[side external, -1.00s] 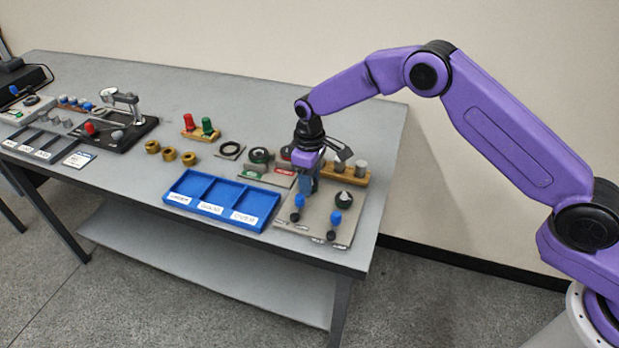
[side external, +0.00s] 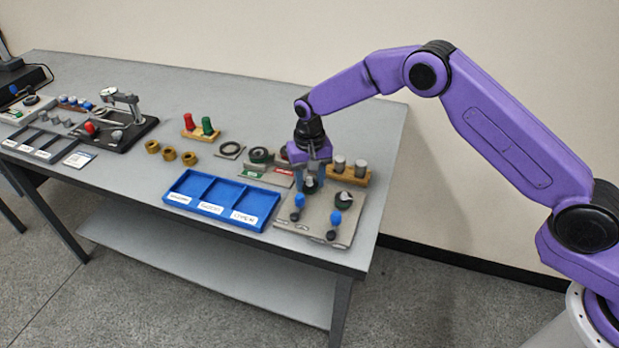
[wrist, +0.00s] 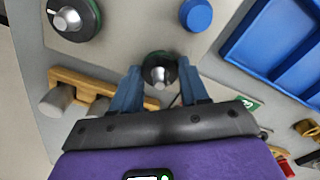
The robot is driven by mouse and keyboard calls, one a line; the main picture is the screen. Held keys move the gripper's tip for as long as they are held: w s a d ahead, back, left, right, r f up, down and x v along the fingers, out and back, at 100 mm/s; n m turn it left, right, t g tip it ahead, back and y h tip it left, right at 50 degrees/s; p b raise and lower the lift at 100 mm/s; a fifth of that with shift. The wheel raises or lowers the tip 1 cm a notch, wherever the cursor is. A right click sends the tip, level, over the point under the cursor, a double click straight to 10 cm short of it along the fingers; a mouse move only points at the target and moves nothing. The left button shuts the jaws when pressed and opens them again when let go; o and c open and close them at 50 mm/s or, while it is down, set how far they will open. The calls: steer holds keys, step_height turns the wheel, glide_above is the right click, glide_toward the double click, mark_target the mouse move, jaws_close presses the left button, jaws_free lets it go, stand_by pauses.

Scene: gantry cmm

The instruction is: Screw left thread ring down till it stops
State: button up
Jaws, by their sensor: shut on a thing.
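The left thread ring (side external: 311,186) is a dark ring with green on it, around a pale metal post on the beige plate (side external: 318,222). In the wrist view the ring (wrist: 158,68) sits between my two blue fingers, with the post's end showing in its middle. My gripper (side external: 311,184) points down and is shut on this ring; it also shows in the wrist view (wrist: 161,76). The fingers hide part of the ring's sides. The right thread ring (side external: 344,199) stands apart on the same plate, around its own post; it also shows in the wrist view (wrist: 75,17).
A blue three-part tray (side external: 222,200) lies left. A wooden block with grey cylinders (side external: 357,177) stands close behind my gripper.

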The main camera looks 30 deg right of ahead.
steer(key=shift+w+r+m, duration=0.15)
steer(key=shift+r+m, duration=0.1)
steer(key=shift+m, duration=0.85)
steer(key=o, duration=1.1)
steer(key=shift+c, duration=0.2)
steer(key=shift+f, duration=0.1)
step_height(320, 180, up, 17)
steer(key=shift+r, duration=0.2)
